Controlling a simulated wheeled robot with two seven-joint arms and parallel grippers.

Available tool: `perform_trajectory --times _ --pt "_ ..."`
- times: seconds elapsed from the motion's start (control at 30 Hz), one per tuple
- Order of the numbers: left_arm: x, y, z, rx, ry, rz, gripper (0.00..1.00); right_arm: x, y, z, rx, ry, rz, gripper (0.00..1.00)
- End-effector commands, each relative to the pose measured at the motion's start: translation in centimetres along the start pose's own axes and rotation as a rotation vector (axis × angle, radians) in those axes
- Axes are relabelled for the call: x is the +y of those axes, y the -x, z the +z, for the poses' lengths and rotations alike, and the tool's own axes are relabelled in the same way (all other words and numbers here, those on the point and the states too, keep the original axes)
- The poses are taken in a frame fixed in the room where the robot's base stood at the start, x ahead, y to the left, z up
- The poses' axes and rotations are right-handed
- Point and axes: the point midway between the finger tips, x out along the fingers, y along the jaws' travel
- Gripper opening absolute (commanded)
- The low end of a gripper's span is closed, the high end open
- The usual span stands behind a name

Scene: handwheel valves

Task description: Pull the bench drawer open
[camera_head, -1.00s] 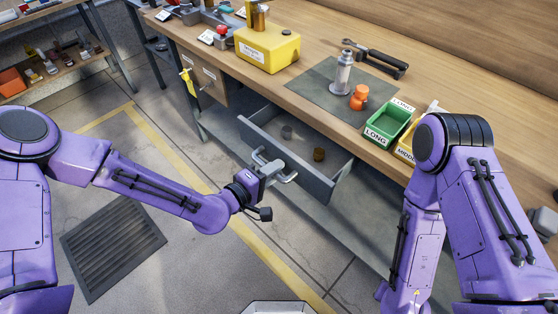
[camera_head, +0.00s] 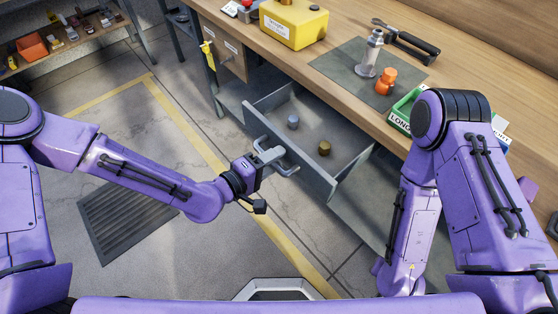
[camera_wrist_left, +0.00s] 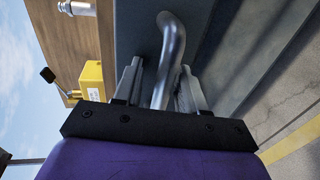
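The grey bench drawer (camera_head: 316,180) stands out from under the wooden bench, open, with its inside in view. Its bar handle (camera_head: 289,171) is on the front panel. My left gripper (camera_head: 272,157) is at the handle. A grey cylinder (camera_head: 293,122) and a brass-coloured cylinder (camera_head: 325,148) stand in the drawer. My right arm shows at the right, but its gripper is out of view.
A yellow tag (camera_head: 208,54) hangs by the cabinet at the left. The floor before the drawer is clear.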

Motion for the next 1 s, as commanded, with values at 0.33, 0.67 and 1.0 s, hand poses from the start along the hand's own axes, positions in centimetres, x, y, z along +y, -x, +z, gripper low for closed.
perform_trajectory --times 0.33,0.67,1.0 --pt "-0.2 1.0 0.2 -0.007 0.000 -0.006 0.40 0.0 -0.1 0.1 0.000 0.000 0.000 0.58" --pt "0.1 8.4 0.1 -0.003 0.005 0.000 0.40 0.0 -0.2 0.1 0.000 0.000 0.000 0.58" --pt "-0.1 10.6 0.1 -0.006 0.002 -0.003 0.40 0.1 1.1 -0.5 0.000 0.000 0.000 0.58"
